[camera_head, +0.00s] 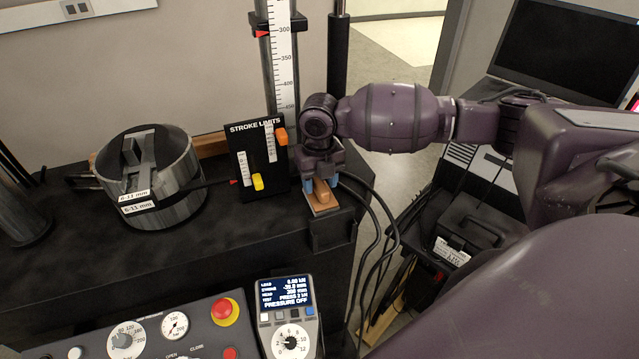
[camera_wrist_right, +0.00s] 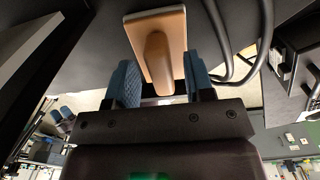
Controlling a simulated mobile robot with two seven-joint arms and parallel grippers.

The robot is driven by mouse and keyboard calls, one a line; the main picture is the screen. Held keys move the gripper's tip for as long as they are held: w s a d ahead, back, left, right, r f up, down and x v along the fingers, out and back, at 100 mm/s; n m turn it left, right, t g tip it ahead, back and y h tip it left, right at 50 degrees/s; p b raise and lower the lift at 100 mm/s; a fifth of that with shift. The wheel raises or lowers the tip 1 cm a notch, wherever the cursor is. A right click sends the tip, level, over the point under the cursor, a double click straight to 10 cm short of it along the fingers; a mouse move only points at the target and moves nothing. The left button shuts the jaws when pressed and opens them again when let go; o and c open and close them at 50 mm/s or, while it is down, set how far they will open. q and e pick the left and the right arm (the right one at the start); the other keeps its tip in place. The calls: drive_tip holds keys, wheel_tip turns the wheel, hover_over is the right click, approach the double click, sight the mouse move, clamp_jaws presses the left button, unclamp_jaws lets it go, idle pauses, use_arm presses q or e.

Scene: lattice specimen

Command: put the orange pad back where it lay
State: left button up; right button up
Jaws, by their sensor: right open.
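The orange pad (camera_head: 326,208) lies on the right end of the black bench, beside the stroke limits panel. In the right wrist view the pad (camera_wrist_right: 174,26) is a flat tan-orange plate with a pale edge and a rounded raised grip. My right gripper (camera_head: 321,185) is above the pad, pointing down, with blue fingertips. In the wrist view the open fingers (camera_wrist_right: 158,72) stand on either side of the raised grip, with a gap on each side. Part of the pad is hidden under the gripper in the head view. My left gripper is not in view.
The stroke limits panel (camera_head: 254,160) stands close to the left of the gripper. A grey cylindrical fixture (camera_head: 177,214) sits farther left. Black cables (camera_head: 375,222) hang past the bench's right end. A control panel (camera_head: 190,335) and handheld display unit (camera_head: 287,300) are in front.

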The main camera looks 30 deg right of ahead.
sight(320, 183)
wheel_tip(320, 183, up, 11)
idle(0.4)
idle(0.5)
